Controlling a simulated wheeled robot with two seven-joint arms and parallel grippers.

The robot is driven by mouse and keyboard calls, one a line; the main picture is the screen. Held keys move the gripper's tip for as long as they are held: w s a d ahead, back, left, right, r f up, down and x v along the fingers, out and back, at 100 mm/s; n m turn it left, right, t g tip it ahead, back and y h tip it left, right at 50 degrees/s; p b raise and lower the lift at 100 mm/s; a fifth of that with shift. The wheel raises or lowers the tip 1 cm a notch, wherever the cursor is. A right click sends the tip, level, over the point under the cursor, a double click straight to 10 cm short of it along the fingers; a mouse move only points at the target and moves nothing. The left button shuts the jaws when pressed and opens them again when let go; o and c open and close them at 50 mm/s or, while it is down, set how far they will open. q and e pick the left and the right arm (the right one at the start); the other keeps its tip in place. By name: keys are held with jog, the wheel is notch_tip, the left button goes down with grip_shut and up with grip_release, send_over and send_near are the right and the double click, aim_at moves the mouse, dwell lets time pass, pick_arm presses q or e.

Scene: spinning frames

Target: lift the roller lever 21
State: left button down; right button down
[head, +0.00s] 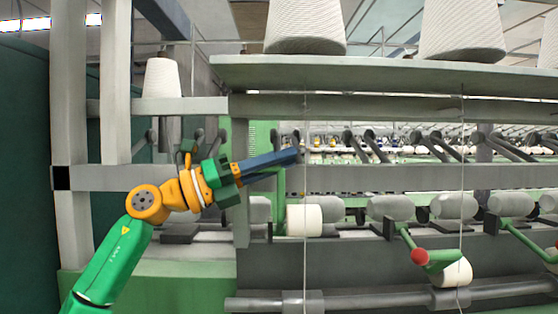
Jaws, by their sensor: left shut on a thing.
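My left gripper (297,154) comes in from the left with its long blue fingers pointing right. Its fingers are shut on the end of a green roller lever (281,186), which I take to be roller lever 21. This lever stands nearly upright below the fingers, and its knob is hidden behind them. A white roller (305,220) lies just below and right of the lever. My right gripper is not in view.
Another roller lever (412,241) with a red knob (419,257) hangs low to the right, and one more (520,238) is at the right edge. Grey rollers (391,207) line the frame. Yarn cones (305,25) stand on the shelf (380,75) above. Thin yarns hang in front.

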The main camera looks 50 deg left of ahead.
pick_arm(q)
jog(key=shift+f, duration=0.1)
jog(key=c, duration=1)
grip_release()
jog(key=shift+w, duration=0.1)
jog(key=shift+o, duration=0.8)
jog(key=shift+w+a+f, duration=0.1)
jog(key=shift+w+a, duration=0.2)
jog(key=b+v, duration=0.4)
jog(key=v, duration=0.2)
jog(key=shift+s+f+b, duration=0.15)
jog(key=shift+f+b, duration=0.15)
jog(key=shift+b, duration=0.1)
jog(key=shift+s+a+r, duration=0.1)
jog(key=shift+s+a, duration=0.15)
jog(key=shift+s, duration=0.1)
